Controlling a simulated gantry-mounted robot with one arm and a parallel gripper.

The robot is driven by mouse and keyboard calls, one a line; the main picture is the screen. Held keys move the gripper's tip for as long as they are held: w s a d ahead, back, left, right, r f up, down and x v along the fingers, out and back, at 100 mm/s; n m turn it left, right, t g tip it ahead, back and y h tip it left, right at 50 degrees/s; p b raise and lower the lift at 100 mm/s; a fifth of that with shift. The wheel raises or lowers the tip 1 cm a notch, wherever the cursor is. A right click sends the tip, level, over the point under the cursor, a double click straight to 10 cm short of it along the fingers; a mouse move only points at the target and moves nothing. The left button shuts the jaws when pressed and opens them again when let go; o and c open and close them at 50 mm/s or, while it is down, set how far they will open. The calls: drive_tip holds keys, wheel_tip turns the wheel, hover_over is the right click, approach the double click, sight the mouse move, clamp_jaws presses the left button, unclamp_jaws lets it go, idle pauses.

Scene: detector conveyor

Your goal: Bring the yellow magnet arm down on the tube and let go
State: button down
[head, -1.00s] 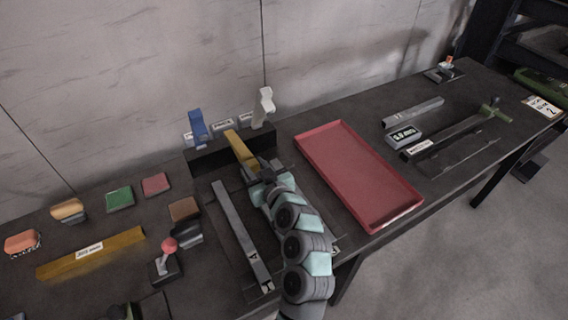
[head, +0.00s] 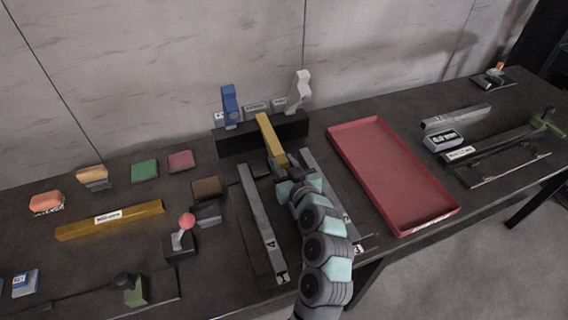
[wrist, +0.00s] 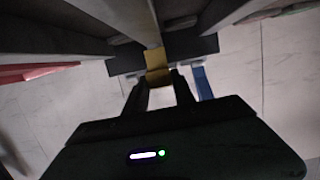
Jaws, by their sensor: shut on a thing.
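The yellow magnet arm (head: 270,137) extends from the dark block (head: 235,142) at the back, between a raised blue arm (head: 230,105) and a raised white arm (head: 301,90). My gripper (head: 285,168) is shut on its near end. In the wrist view the yellow arm (wrist: 155,66) lies between the fingertips (wrist: 157,80). Two long grey bars lie below the block: one marked 4 (head: 262,225), left of my arm, and one (head: 318,172) partly behind my arm. I cannot tell which is the tube, nor whether the yellow arm touches it.
A red tray (head: 393,175) lies right of my arm. Small coloured blocks, a yellow labelled bar (head: 110,219) and a red-knobbed joystick (head: 184,232) lie to the left. Grey parts and a labelled box (head: 443,138) are at the right. The blue arm (wrist: 203,84) is close beside my fingers in the wrist view.

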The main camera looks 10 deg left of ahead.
drive_tip(key=c, duration=1)
unclamp_jaws()
drive_tip(key=shift+f, duration=0.15)
drive_tip(key=shift+c, duration=0.2)
drive_tip(key=shift+s, duration=0.1)
drive_tip(key=p+v, duration=0.1)
drive_tip(key=v, duration=0.8)
drive_tip(key=shift+s+d, duration=0.15)
drive_tip(key=shift+d, duration=0.1)
drive_tip(key=shift+s+d+p, duration=0.15)
drive_tip(key=shift+s+p, duration=0.15)
drive_tip(key=shift+s, duration=0.25)
drive_tip(key=shift+r, duration=0.25)
